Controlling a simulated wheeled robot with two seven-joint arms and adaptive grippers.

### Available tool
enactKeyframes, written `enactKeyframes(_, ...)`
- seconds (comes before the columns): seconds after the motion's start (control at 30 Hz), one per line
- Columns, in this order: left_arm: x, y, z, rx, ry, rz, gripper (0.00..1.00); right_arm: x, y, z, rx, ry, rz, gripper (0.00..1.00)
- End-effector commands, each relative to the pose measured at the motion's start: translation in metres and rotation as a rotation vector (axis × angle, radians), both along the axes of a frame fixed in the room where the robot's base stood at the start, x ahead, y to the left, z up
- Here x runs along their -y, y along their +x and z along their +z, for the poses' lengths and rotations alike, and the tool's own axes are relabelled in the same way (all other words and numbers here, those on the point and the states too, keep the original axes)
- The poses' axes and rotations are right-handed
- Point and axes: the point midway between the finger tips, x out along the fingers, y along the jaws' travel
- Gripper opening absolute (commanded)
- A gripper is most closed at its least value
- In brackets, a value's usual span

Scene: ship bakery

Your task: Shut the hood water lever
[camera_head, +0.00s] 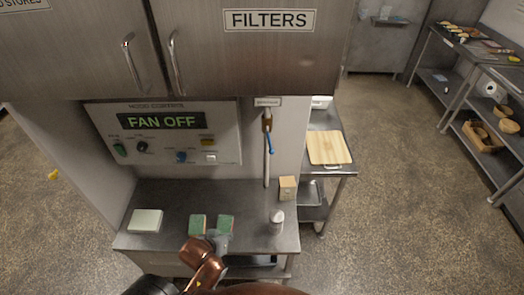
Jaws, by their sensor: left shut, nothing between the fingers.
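The hood water lever (271,144) is a short blue handle on a brass valve (267,123). It points down and slightly right, close to the line of the thin vertical pipe (266,170), under a small label. My left gripper (219,239) is at the bottom middle, over the front of the steel counter (170,195). It is shut and empty, well below and left of the lever and apart from it. Its fingertips are small and partly hard to make out. My right gripper is not in view.
A hood control panel (165,140) reads FAN OFF, left of the pipe. Cabinets with a FILTERS label (269,20) hang above. On the counter are a pale block (146,220), two green-topped blocks (197,224), a wooden block (287,188) and a white cup (277,215).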

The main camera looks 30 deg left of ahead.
Motion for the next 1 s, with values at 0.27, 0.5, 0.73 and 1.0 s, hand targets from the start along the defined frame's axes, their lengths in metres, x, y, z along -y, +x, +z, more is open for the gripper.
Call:
enactKeyframes(0.27, -0.023, 0.091, 0.078, 0.453, -0.430, 0.323, 0.00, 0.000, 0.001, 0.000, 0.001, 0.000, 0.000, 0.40)
enactKeyframes(0.5, -0.037, 0.138, 0.174, 0.785, -0.998, 0.452, 0.00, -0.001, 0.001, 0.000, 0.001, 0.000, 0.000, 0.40)
enactKeyframes(0.73, -0.042, 0.145, 0.218, 0.877, -1.276, 0.448, 0.00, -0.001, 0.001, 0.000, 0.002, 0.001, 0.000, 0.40)
enactKeyframes(1.0, -0.042, 0.145, 0.222, 0.882, -1.303, 0.448, 0.00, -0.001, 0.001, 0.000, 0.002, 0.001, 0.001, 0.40)
